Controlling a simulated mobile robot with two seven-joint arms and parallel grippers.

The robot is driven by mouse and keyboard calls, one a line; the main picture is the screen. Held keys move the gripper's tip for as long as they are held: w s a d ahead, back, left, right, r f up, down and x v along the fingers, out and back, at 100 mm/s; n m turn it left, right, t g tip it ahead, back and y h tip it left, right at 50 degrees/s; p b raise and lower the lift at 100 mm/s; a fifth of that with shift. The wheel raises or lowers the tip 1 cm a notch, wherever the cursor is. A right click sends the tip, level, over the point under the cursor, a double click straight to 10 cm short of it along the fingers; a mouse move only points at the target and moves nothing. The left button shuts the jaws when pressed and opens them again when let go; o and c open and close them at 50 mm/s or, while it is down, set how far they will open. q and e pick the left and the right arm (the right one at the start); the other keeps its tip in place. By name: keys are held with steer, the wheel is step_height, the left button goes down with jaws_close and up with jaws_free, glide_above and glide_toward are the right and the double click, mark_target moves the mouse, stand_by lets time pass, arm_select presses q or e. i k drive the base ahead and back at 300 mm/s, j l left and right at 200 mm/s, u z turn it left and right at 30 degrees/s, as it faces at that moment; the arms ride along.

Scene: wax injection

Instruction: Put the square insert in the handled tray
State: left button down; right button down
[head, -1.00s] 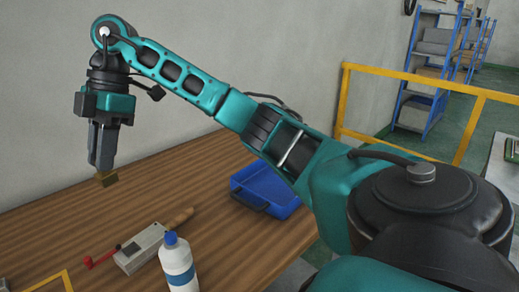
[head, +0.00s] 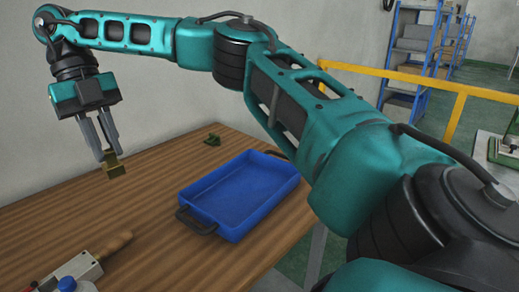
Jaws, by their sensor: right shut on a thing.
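The square insert (head: 116,170) is a small brass-coloured block in the head view, at the left near the table's back edge. My right gripper (head: 110,156) points down and is shut on it, with the fingertips covering part of its top. I cannot tell exactly how high it is above the table. The handled tray (head: 212,220) is a blue, shallow, empty tray with dark handles. It lies on the table to the right of the insert, apart from it. My left gripper is not in view.
A small dark green object (head: 212,139) lies behind the tray. Bare wooden table (head: 150,205) lies between insert and tray. A yellow rail (head: 440,84) stands beyond.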

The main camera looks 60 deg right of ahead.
mark_target(265, 187)
steer(key=l+z, duration=0.4)
steer(key=l, duration=1)
